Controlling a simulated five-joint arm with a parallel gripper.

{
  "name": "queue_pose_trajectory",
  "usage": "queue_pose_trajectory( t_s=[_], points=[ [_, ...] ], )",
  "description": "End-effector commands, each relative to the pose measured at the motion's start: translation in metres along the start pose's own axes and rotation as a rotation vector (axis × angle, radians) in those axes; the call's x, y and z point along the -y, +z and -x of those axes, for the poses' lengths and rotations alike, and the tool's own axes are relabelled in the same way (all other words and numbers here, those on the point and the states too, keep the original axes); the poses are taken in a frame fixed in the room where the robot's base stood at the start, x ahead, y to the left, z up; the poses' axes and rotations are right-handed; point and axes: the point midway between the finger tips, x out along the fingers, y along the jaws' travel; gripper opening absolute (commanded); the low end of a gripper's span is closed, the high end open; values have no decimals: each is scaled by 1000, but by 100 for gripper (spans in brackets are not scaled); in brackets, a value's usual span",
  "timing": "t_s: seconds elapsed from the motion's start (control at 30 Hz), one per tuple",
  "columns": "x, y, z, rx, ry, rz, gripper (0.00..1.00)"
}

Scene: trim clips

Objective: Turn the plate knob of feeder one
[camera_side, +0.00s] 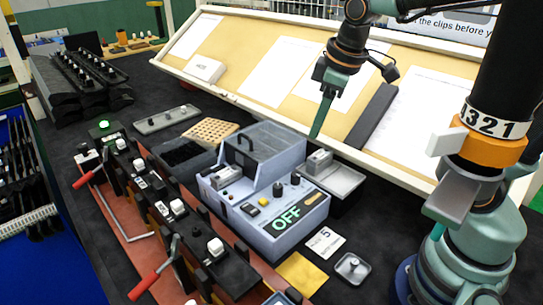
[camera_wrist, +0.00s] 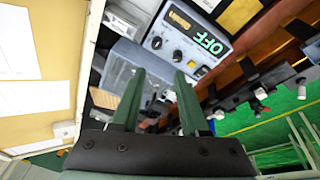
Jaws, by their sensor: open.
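A blue-grey box (camera_side: 262,215) with a lit green OFF panel stands mid-table. A black knob (camera_side: 278,190) sits on its sloped front; dark knobs also show in the wrist view (camera_wrist: 156,43). A small grey plate with a round knob (camera_side: 352,268) lies on the table in front of the box. No label reading feeder one is legible, so I cannot tell which knob belongs to it. My gripper (camera_side: 315,136) points down above and behind the box, apart from it. In the wrist view its green fingers (camera_wrist: 159,72) are spread with nothing held between them.
Red-handled clamps and rails (camera_side: 160,205) run along the left of the box. A slanted cream board (camera_side: 270,60) with papers rises behind. Cards and a yellow pad (camera_side: 301,274) lie in front. A knobbed plate (camera_side: 166,119) lies further back.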

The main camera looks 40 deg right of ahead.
Motion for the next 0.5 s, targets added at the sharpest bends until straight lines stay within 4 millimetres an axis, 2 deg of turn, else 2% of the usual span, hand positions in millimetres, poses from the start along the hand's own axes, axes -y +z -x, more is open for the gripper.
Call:
queue_pose_trajectory(
  t_s=[0.3,0.5],
  points=[
    [-20,-28,-42,166,-143,475,44],
    [-25,-34,-56,197,-197,616,44]
  ],
)
